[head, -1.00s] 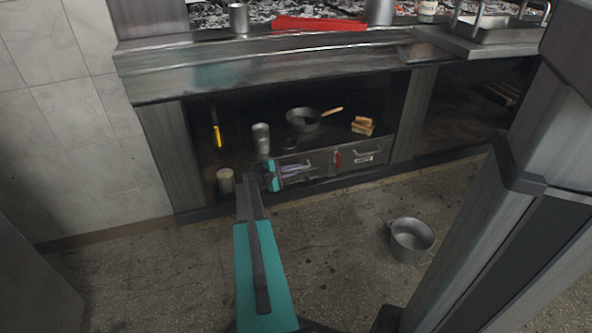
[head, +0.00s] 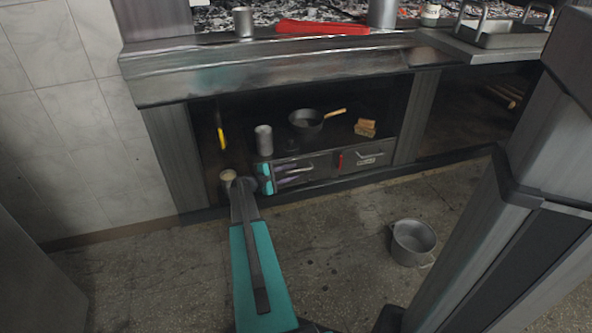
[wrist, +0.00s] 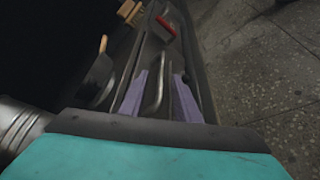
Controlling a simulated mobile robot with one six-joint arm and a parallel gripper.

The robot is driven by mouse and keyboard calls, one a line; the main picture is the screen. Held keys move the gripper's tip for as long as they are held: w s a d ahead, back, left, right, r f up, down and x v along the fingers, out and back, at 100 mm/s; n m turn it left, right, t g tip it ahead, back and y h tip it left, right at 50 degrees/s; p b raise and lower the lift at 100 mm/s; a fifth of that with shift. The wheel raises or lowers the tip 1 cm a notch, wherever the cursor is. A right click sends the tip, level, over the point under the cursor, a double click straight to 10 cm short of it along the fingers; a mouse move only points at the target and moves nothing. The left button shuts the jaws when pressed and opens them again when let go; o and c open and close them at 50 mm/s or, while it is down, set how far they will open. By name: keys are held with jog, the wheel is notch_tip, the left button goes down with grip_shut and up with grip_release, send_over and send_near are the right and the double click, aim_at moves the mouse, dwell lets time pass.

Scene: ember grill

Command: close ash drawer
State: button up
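I cannot tell which is the ash drawer; both look about flush. My gripper (head: 287,178) is at the left drawer's front, partly covering it. In the wrist view its two purple fingers (wrist: 160,98) are apart, with the bar handle (wrist: 153,88) showing between them. Contact with the handle cannot be made out.
A can (head: 228,177) stands left of my gripper. A pot (head: 412,243) is on the otherwise clear floor at right.

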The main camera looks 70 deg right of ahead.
jog(key=p+v, duration=0.2)
jog(key=v, duration=0.7)
jog(key=shift+w+a, duration=0.2)
jog(key=w+a+r+n+t+p, duration=0.3)
jog(key=w+a+r+p, duration=0.1)
jog(key=w+a+p, duration=0.6)
jog(key=w+a+n+t+y+p, duration=0.1)
jog(key=w+a+n+t+p, duration=0.15)
jog(key=a+p, duration=1.1)
jog(key=s+a+r+m+g+y+p, duration=0.1)
jog(key=s+a+y, duration=0.3)
jog(key=a, duration=1.2)
jog(key=s+a+r+m+g+y+p, duration=0.1)
jog(key=s+a+y+p, duration=0.3)
jog(key=s+a, duration=0.7)
jog(key=s+a+r+m+g+y+p, duration=0.1)
jog(key=s+a, duration=0.7)
jog(key=a, duration=1.2)
jog(key=r+m+y+p, duration=0.1)
jog(key=m+y+p, duration=0.1)
jog(key=y, duration=0.1)
jog(key=shift+a+m, duration=0.35)
